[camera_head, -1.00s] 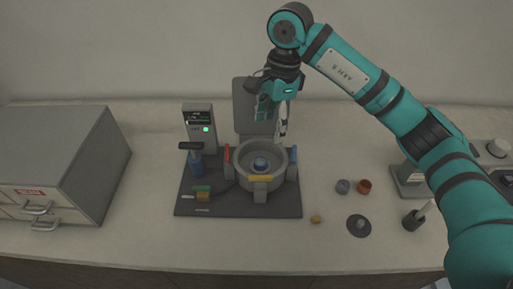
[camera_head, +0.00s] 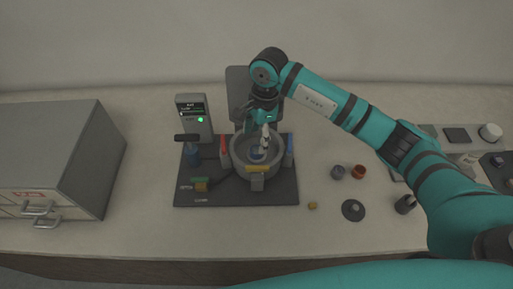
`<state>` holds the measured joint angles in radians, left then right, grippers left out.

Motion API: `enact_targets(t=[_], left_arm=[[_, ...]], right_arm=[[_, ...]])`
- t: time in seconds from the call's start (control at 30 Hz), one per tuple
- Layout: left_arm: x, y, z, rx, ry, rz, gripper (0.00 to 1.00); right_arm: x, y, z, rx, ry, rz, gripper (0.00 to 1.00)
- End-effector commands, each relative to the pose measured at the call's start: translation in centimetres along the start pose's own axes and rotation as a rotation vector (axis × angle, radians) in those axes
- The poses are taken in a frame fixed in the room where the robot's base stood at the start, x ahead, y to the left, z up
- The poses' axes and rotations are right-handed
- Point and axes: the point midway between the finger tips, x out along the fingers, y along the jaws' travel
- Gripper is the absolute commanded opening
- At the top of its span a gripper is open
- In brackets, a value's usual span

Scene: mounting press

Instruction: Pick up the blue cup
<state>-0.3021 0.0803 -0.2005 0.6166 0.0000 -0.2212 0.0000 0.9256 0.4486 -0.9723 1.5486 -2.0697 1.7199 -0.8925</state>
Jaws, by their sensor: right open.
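My left gripper is not in view.
Red, blue and yellow clamps stand around the bowl on a dark base plate (camera_head: 225,196). A control box (camera_head: 194,118) with a green light stands behind left. A grey cabinet (camera_head: 60,150) is at left. Small cups (camera_head: 358,172) and a dark disc (camera_head: 353,210) lie at right.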

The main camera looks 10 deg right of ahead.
Motion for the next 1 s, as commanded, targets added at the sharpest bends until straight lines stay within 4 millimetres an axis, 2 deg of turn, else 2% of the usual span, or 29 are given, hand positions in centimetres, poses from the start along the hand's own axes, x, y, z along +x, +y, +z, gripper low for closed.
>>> enact_targets(t=[0.03, 0.17, 0.3, 0.43, 0.73, 1.0], left_arm=[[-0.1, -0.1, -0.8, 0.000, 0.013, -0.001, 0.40], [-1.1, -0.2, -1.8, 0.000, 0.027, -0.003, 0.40], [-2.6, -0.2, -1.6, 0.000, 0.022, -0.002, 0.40], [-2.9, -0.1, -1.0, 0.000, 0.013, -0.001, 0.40], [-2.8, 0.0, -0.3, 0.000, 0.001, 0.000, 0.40], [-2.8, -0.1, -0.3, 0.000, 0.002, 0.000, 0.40]], right_arm=[[0.2, 0.0, 0.0, 0.001, 0.000, 0.001, 0.62], [1.1, 0.1, -0.2, 0.002, -0.001, 0.004, 0.62], [3.1, 0.0, -0.6, 0.003, -0.001, 0.007, 0.62], [4.9, -0.1, -0.6, 0.002, -0.001, 0.002, 0.62], [5.5, -0.2, -0.7, 0.000, 0.000, 0.000, 0.62], [5.5, -0.2, -0.7, 0.000, 0.000, 0.000, 0.27]])
